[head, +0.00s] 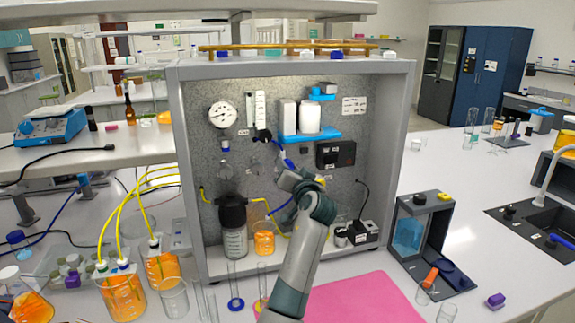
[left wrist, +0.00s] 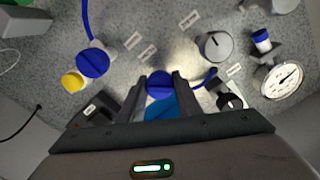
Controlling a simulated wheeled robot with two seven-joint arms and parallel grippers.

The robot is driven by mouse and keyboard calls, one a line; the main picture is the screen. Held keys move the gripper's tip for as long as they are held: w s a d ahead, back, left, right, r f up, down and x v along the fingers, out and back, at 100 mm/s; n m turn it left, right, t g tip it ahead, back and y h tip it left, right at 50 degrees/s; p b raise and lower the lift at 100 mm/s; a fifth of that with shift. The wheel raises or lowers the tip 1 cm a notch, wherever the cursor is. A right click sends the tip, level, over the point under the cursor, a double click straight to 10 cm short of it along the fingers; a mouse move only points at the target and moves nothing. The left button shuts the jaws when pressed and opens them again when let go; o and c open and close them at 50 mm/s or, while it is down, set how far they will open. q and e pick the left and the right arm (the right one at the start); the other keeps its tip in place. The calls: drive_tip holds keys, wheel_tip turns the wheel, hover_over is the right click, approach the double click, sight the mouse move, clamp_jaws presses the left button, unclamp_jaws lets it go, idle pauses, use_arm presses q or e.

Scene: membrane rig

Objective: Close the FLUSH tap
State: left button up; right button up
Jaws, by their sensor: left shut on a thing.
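The grey rig panel (head: 212,150) stands upright in the head view, with small fittings on it. My left gripper (head: 284,165) is up against the panel's middle. In the left wrist view my left gripper (left wrist: 159,88) has its two dark fingers on either side of a round blue tap handle (left wrist: 160,80) and is shut on it. A second round blue knob (left wrist: 92,62), with a yellow part beside it, is on the panel to the left. The labels are too small to read, so I cannot tell which tap is FLUSH. My right gripper is not in view.
A pressure gauge (head: 222,114) and a black box (head: 335,153) are on the panel near the gripper. A dark-topped bottle (head: 234,225) and an orange beaker (head: 264,243) stand at its base. Flasks with yellow tubes (head: 122,292) are at left. A pink mat (head: 365,298) lies in front.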

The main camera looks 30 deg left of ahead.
use_arm(q)
drive_tip(key=m+p, duration=0.1)
drive_tip(key=m, duration=0.1)
drive_tip(key=m+p, duration=0.1)
drive_tip(key=m, duration=0.1)
drive_tip(key=shift+r+m, duration=0.2)
drive_tip(key=shift+m, duration=0.1)
drive_tip(key=m+p, duration=0.2)
drive_tip(key=m, duration=0.1)
drive_tip(key=shift+p, duration=0.35)
drive_tip(key=shift+f+m+p, duration=0.15)
drive_tip(key=shift+m+p, duration=0.4)
drive_tip(key=shift+m, duration=0.55)
drive_tip(key=o, duration=1.1)
drive_tip(key=shift+d, duration=0.1)
drive_tip(key=shift+f, duration=0.1)
